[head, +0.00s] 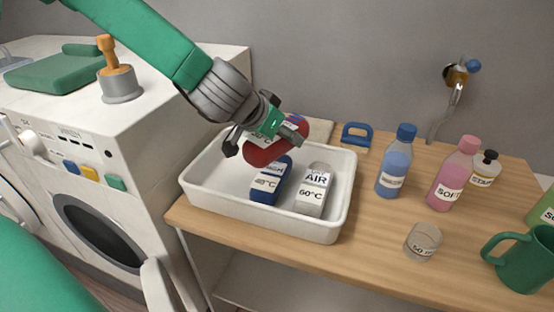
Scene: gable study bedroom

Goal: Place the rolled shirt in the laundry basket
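My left gripper (264,140) is at the white basin (265,222), with its fingers on a red rolled cloth (270,155). The red roll is tilted and overlaps the basin's back rim in the picture; it looks raised, and part of it is hidden by the gripper. A blue roll (270,186) and a pale grey roll (314,190), both with printed labels, lie in the basin. I cannot tell which roll is the shirt. No separate laundry basket is clearly visible. My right gripper is not in view.
The washing machine (60,118) stands left, with folded green cloth (62,72) on top.

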